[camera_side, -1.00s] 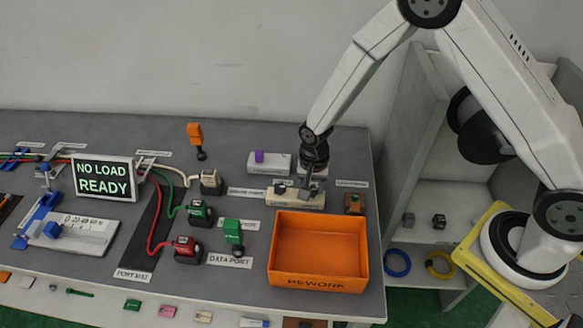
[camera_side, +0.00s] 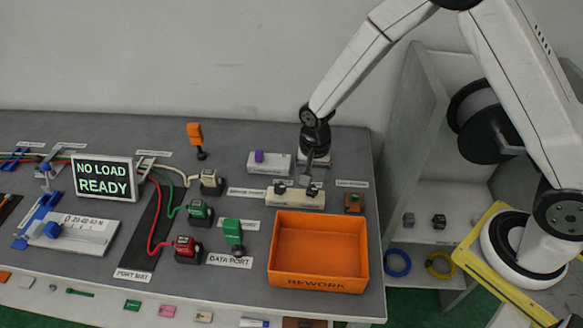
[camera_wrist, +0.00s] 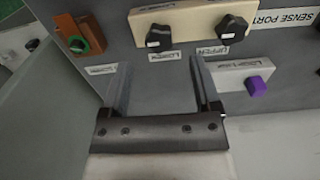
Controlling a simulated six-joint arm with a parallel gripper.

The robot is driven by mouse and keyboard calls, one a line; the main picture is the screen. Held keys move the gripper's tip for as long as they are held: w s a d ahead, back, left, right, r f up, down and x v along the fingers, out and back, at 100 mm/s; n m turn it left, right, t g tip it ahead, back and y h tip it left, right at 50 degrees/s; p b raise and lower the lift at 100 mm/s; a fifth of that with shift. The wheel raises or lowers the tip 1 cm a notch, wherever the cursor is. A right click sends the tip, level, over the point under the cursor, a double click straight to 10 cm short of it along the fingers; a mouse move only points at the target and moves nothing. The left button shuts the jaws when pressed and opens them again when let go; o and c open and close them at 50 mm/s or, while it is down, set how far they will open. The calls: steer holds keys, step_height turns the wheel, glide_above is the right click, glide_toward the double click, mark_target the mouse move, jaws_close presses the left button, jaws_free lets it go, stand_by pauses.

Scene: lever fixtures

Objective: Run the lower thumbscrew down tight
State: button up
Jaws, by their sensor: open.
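The cream block (camera_side: 296,199) carries two black thumbscrews; it also shows at the top of the wrist view (camera_wrist: 190,18). The lower thumbscrew (camera_wrist: 159,37), by its LOWER label, is left of the upper thumbscrew (camera_wrist: 233,28) in the wrist view. In the side view the lower thumbscrew (camera_side: 313,190) is the right-hand knob. My gripper (camera_wrist: 159,66) is open and empty, with its fingers apart. In the side view my gripper (camera_side: 307,177) is just above and behind the block, near the lower thumbscrew. Neither knob is between the fingers.
An orange REWORK bin (camera_side: 318,283) stands in front of the block. A pale block with a purple knob (camera_side: 259,156) is behind it. A brown fixture (camera_side: 354,203) is to the right. Cable connectors (camera_side: 200,212) and a NO LOAD READY display (camera_side: 103,178) are to the left.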

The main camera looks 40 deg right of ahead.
mark_target(312, 189)
steer(key=shift+r, duration=1.75)
steer(key=shift+s+d+r+n, duration=0.3)
steer(key=shift+d+r, duration=0.05)
steer(key=shift+r, duration=0.15)
steer(key=s+d+r+n+t, duration=0.1)
steer(key=s+d+r+n, duration=0.2)
steer(key=s, duration=0.3)
steer(key=s+d+r+n+t, duration=0.1)
steer(key=s+d+r+n, duration=0.3)
steer(key=s+n, duration=0.1)
steer(key=shift+s+r+n+t, duration=0.3)
steer(key=shift+s+r, duration=0.05)
steer(key=shift+s, duration=0.5)
